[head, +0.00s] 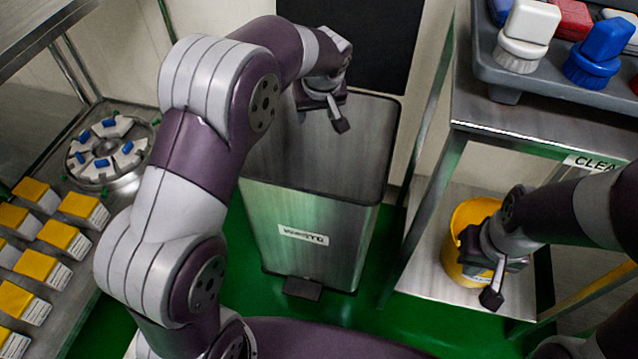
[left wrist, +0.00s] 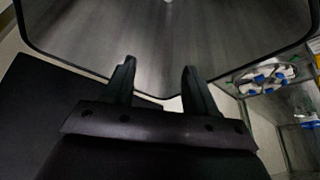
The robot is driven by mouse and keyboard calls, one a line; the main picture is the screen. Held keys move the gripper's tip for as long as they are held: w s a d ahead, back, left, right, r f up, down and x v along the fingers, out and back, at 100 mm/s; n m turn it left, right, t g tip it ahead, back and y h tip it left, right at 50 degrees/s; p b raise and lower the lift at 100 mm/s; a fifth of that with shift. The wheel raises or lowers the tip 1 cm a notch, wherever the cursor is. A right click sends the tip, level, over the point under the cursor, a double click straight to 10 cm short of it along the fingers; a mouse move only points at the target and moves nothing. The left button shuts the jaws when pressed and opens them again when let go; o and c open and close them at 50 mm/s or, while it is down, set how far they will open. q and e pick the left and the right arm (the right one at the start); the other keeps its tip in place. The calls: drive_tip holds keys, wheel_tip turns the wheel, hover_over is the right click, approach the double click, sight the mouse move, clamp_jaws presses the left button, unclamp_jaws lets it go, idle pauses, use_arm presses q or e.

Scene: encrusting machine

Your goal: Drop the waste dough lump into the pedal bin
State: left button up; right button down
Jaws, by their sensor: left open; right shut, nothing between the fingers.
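The pedal bin (head: 312,240) is a tall brushed-steel box with a dark rim, a label and a black pedal at its foot. My left gripper (head: 322,116) is over the back part of the bin's top, open. In the left wrist view its two fingers (left wrist: 158,78) stand apart with nothing between them, and the bin's steel surface (left wrist: 90,45) lies beyond. I cannot make out a waste dough lump. A tiny pale spot at that view's top edge is too small to identify. My right gripper (head: 490,296) is shut and empty, in front of a yellow bucket (head: 470,212).
A black panel (head: 350,45) stands behind the bin. On the left, a steel bench carries yellow-topped boxes (head: 64,238) and a round tray (head: 108,180). On the right, a steel rack (head: 490,118) holds a grey tray of brushes (head: 490,75). Green floor shows around the bin.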

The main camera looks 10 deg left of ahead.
use_arm(q)
drive_tip(key=p+v, duration=0.4)
drive_tip(key=v, duration=0.8)
